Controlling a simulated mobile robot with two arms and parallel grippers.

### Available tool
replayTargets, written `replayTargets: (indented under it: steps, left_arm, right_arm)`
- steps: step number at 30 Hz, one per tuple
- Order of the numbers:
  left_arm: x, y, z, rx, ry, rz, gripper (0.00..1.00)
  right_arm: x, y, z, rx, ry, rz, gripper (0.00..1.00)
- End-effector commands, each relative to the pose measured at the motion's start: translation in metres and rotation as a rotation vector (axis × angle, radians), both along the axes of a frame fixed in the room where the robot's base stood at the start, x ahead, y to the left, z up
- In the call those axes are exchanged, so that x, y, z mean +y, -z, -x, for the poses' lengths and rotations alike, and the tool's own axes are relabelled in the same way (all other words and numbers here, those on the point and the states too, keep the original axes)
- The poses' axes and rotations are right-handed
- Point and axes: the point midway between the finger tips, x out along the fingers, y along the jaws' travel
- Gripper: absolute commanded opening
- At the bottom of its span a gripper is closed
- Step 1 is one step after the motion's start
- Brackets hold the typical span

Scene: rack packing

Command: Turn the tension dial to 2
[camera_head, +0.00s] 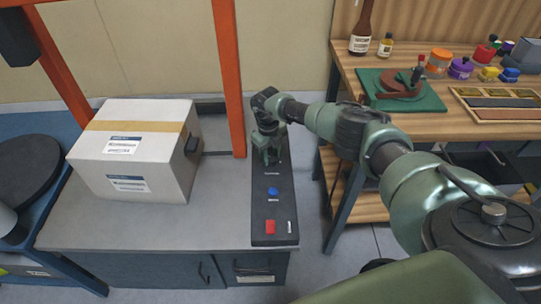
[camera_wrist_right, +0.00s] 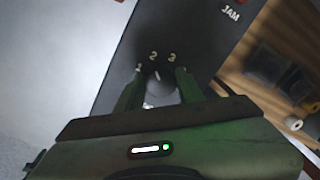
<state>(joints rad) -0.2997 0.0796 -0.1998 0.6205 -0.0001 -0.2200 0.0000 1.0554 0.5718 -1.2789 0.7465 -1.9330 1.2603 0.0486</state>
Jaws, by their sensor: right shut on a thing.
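The dark control panel (camera_head: 262,212) runs along the right side of the grey bench. The tension dial (camera_wrist_right: 158,88) is a dark knob with the numerals 1, 2 and 3 in an arc above it in the right wrist view. A short pale mark on the knob points up, roughly toward the 2; its exact setting is hard to tell. My right gripper (camera_wrist_right: 158,88) is shut on the dial, one finger on each side. In the head view the right gripper (camera_head: 270,155) is at the panel's far end and hides the dial. My left gripper is not in view.
A blue button (camera_head: 272,191), a red button (camera_head: 270,227) and a small white switch (camera_head: 289,227) are on the panel's near part. A white box (camera_head: 130,165) stands left on the bench by an orange frame (camera_head: 229,80). A cluttered wooden table (camera_head: 350,62) is at right.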

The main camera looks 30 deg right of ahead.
Motion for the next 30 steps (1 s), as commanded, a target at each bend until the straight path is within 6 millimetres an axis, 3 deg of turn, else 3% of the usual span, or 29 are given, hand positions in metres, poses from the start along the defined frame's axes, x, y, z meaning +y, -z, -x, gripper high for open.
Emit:
replayTargets:
  steps: [22,23,24,30]
  left_arm:
    - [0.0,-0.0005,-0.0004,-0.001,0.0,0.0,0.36]
    - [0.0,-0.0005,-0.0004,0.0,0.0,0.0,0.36]
    - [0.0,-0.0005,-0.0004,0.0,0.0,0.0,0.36]
    - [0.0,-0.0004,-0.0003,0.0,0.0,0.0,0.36]
  right_arm:
    - [-0.0016,-0.0013,-0.0007,-0.001,0.092,0.002,0.0]
    - [-0.0016,-0.0013,-0.0007,-0.001,0.092,0.002,0.45]
    - [-0.0015,-0.0013,-0.0007,-0.001,0.092,0.002,0.56]
    - [-0.0009,-0.0007,-0.0004,0.0,0.091,0.001,0.59]
